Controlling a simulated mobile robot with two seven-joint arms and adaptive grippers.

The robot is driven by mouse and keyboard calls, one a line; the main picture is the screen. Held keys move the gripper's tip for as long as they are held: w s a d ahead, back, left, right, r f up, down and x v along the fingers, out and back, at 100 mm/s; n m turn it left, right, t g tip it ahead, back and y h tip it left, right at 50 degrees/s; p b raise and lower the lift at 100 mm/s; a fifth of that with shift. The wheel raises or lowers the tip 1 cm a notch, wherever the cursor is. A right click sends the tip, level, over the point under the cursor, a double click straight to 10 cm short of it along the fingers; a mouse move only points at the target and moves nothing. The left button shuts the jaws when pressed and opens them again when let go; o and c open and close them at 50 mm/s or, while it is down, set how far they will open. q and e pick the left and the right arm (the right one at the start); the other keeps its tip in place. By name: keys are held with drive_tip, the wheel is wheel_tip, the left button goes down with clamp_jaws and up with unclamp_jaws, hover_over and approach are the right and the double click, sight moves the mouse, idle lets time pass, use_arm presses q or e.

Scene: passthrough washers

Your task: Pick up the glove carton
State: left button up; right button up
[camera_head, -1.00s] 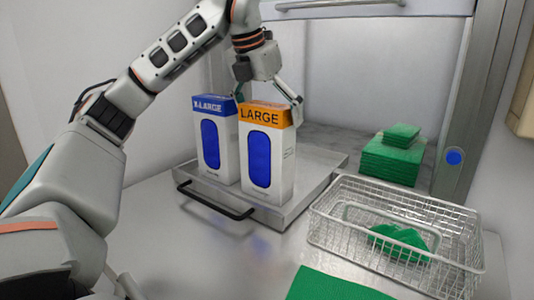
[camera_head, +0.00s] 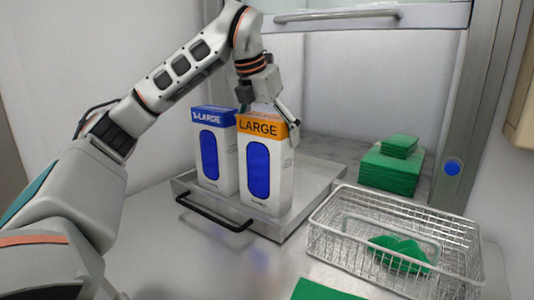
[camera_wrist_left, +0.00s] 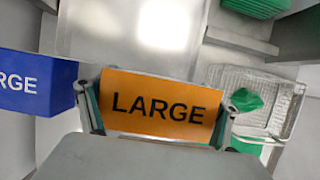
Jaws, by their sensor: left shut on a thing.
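The glove carton marked LARGE (camera_head: 265,165) is white with an orange top and a blue oval panel. It stands upright on a metal tray (camera_head: 300,222). My left gripper (camera_head: 268,122) comes down from above with a finger on each side of the carton's top, shut on it. In the left wrist view the orange top (camera_wrist_left: 158,105) lies between the two fingers (camera_wrist_left: 160,112). A second carton marked X-LARGE, with a blue top (camera_head: 214,150), stands close on the left; it also shows in the left wrist view (camera_wrist_left: 35,82). My right gripper is not in view.
A wire basket (camera_head: 320,235) with green pieces (camera_head: 400,250) stands at the right. Stacked green pads (camera_head: 390,168) sit behind it. The tray has a black handle (camera_head: 213,215) in front. A raised sash with a handle (camera_head: 340,14) is above.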

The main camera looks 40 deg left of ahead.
use_arm(q)
drive_tip(key=shift+w+r, duration=0.1)
drive_tip(key=shift+r, duration=0.55)
drive_tip(key=shift+c, duration=0.3)
wheel_tip(320, 180, up, 19)
drive_tip(key=shift+f, duration=0.2)
